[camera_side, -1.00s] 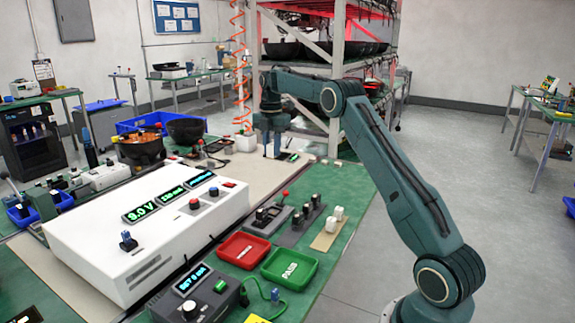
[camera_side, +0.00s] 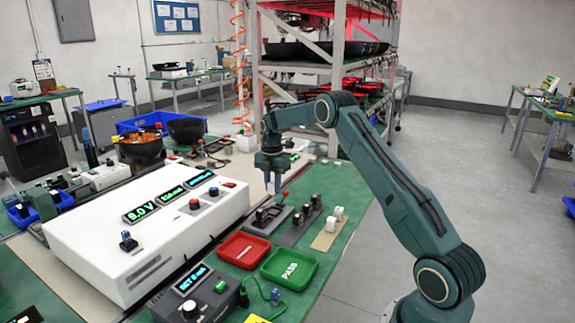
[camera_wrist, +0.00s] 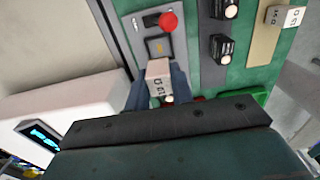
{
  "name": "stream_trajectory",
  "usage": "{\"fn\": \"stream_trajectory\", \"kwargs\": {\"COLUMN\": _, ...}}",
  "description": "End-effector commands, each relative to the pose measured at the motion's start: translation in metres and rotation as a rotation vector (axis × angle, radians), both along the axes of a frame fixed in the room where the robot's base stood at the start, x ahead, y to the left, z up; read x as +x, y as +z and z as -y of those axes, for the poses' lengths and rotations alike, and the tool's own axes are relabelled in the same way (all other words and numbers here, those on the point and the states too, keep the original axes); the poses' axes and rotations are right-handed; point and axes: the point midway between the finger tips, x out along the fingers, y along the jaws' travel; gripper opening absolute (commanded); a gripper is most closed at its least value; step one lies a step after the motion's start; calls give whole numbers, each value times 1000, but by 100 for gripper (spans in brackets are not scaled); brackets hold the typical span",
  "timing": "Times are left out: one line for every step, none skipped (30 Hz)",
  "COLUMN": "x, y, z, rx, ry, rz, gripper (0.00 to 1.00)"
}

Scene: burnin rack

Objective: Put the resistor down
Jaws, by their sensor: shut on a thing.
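My gripper (camera_side: 272,186) is above the grey fixture with a red knob (camera_side: 270,217) on the green bench. It is shut on the resistor, a pale block with dark print (camera_wrist: 158,76), held between the two fingers in the wrist view. In that view the fixture (camera_wrist: 143,42), with its red knob (camera_wrist: 168,21) and a dark square socket (camera_wrist: 159,47), lies just beyond the resistor.
A white instrument (camera_side: 130,262) stands left of the fixture. A dark strip with several parts (camera_side: 297,229) and a tan strip with white blocks (camera_side: 324,239) lie to the right. A red tray (camera_side: 243,262) and a green PASS tray (camera_side: 289,279) are in front.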

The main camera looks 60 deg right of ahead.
Motion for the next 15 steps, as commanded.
{"fn": "stream_trajectory", "kwargs": {"x": 0, "y": -8, "z": 0, "rx": 1, "ry": 0, "rz": -1, "gripper": 1}}
{"fn": "stream_trajectory", "kwargs": {"x": 0, "y": -12, "z": 0, "rx": 1, "ry": 0, "rz": -1, "gripper": 1}}
{"fn": "stream_trajectory", "kwargs": {"x": 0, "y": -16, "z": 0, "rx": 0, "ry": 0, "rz": 0, "gripper": 1}}
{"fn": "stream_trajectory", "kwargs": {"x": 0, "y": -19, "z": 0, "rx": 0, "ry": 0, "rz": 0, "gripper": 1}}
{"fn": "stream_trajectory", "kwargs": {"x": 0, "y": -21, "z": 0, "rx": 0, "ry": 0, "rz": 0, "gripper": 1}}
{"fn": "stream_trajectory", "kwargs": {"x": 0, "y": -23, "z": 0, "rx": 0, "ry": 0, "rz": 0, "gripper": 1}}
{"fn": "stream_trajectory", "kwargs": {"x": 0, "y": -24, "z": 0, "rx": 0, "ry": 0, "rz": 0, "gripper": 1}}
{"fn": "stream_trajectory", "kwargs": {"x": 0, "y": -25, "z": 0, "rx": -1, "ry": 0, "rz": 1, "gripper": 1}}
{"fn": "stream_trajectory", "kwargs": {"x": 0, "y": -26, "z": 0, "rx": -1, "ry": 0, "rz": 1, "gripper": 1}}
{"fn": "stream_trajectory", "kwargs": {"x": 0, "y": -26, "z": 0, "rx": -1, "ry": 0, "rz": 1, "gripper": 1}}
{"fn": "stream_trajectory", "kwargs": {"x": 0, "y": -26, "z": 0, "rx": -1, "ry": 0, "rz": 1, "gripper": 1}}
{"fn": "stream_trajectory", "kwargs": {"x": 0, "y": -26, "z": 0, "rx": -1, "ry": 0, "rz": 1, "gripper": 1}}
{"fn": "stream_trajectory", "kwargs": {"x": 0, "y": -26, "z": 0, "rx": -1, "ry": 0, "rz": 1, "gripper": 1}}
{"fn": "stream_trajectory", "kwargs": {"x": 0, "y": -27, "z": 0, "rx": -1, "ry": 0, "rz": 1, "gripper": 1}}
{"fn": "stream_trajectory", "kwargs": {"x": 0, "y": -29, "z": 0, "rx": 0, "ry": 0, "rz": 1, "gripper": 1}}
